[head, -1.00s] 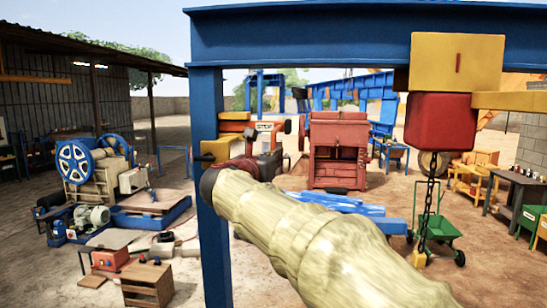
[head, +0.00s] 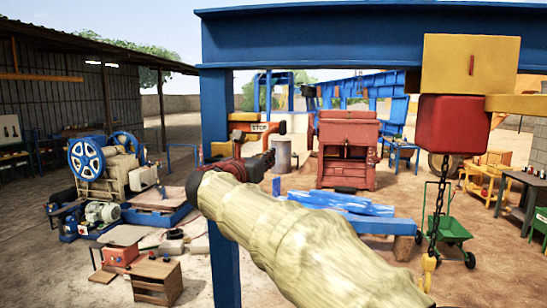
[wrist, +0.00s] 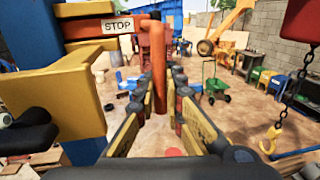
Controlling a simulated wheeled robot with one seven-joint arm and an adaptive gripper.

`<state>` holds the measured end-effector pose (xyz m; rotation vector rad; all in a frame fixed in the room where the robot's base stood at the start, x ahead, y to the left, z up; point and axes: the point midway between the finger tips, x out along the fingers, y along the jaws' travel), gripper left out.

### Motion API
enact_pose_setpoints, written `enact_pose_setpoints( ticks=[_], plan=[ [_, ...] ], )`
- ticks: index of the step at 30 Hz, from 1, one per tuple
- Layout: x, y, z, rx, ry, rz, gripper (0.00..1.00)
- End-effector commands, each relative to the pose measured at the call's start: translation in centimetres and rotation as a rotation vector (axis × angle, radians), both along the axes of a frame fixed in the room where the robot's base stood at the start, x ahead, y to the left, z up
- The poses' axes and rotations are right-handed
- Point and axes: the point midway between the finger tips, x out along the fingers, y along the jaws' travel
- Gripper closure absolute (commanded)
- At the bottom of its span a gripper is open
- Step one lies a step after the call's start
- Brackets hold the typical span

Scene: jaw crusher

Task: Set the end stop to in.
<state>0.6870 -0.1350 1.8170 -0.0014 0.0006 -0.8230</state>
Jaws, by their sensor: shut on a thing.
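The end stop is an orange bar with a white STOP plate (head: 258,127), set at a yellow bracket (head: 242,117) on the blue post (head: 217,190). In the wrist view the STOP plate (wrist: 118,26) is at the upper left, and an upright orange handle (wrist: 153,65) stands between my fingers. My gripper (wrist: 160,85) is shut on this handle. In the head view my gripper (head: 262,160) is small and dark, just below the end stop; my forearm hides part of the area below it.
A blue beam (head: 300,40) runs overhead. A red hoist block (head: 453,125) with a chain and yellow hook (head: 428,268) hangs at the right. The red crusher (head: 347,150) and a green cart (head: 445,230) stand beyond.

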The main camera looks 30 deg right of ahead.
Motion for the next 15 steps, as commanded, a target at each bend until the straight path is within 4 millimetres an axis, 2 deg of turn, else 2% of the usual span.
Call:
enact_pose_setpoints(
  ticks=[3,4,13,15],
  plan=[
    [-0.09,-0.11,0.03,0.0,-0.001,-0.002,1.0],
    [-0.09,-0.11,0.03,0.0,-0.001,-0.002,0.89],
    [-0.08,-0.12,-0.01,0.001,-0.001,-0.002,0.72],
    [-0.07,-0.11,-0.02,0.001,-0.001,-0.002,0.72]
  ],
)
